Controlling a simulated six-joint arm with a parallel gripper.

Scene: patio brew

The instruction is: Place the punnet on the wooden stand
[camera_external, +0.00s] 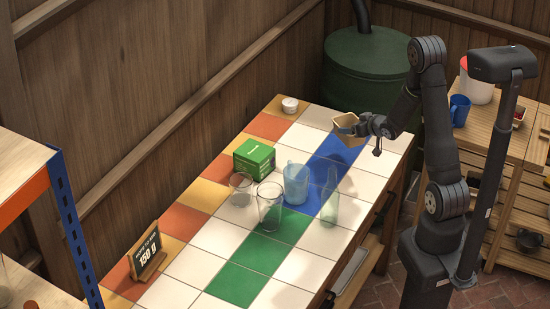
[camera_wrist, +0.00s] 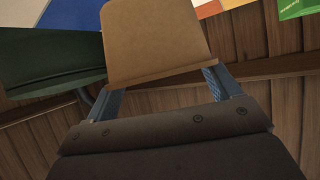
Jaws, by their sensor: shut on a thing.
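The punnet (camera_external: 345,121) is a tan, open-topped cardboard tub. My gripper (camera_external: 358,127) is shut on it and holds it above the far right part of the tiled table. In the wrist view the punnet (camera_wrist: 153,42) fills the top middle, between the two blue fingers of my gripper (camera_wrist: 165,88). Its contents, if any, cannot be made out. A slatted wooden stand (camera_external: 508,172) with shelves is at the right, behind my arm and partly hidden by it.
A green box (camera_external: 254,158), a blue pitcher (camera_external: 296,184) and several clear glasses (camera_external: 270,207) stand mid-table. A small white jar (camera_external: 290,104) is at the far end. A green barrel (camera_external: 365,65) stands behind. A blue mug (camera_external: 460,109) and a white canister (camera_external: 481,91) occupy the stand's top.

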